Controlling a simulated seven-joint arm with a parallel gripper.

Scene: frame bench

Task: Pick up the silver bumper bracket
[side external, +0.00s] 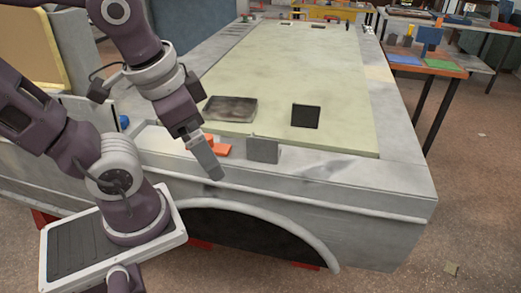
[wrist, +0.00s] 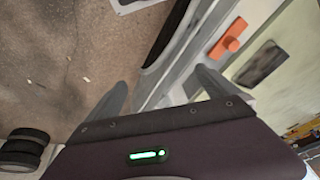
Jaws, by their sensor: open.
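A grey metal plate-like piece, which looks like the silver bumper bracket (side external: 262,150), stands upright near the front edge of the large grey bench-like body. My gripper (side external: 214,173) points down at the front edge, to the left of the bracket and apart from it. In the wrist view my gripper (wrist: 162,88) has its two fingers spread wide with nothing between them. I cannot make out the bracket in the wrist view.
An orange piece (side external: 217,146) lies close behind my gripper; it also shows in the wrist view (wrist: 229,39). A dark shallow tray (side external: 230,108) and a black square (side external: 305,116) are on the pale green top (side external: 340,75), which is otherwise mostly clear.

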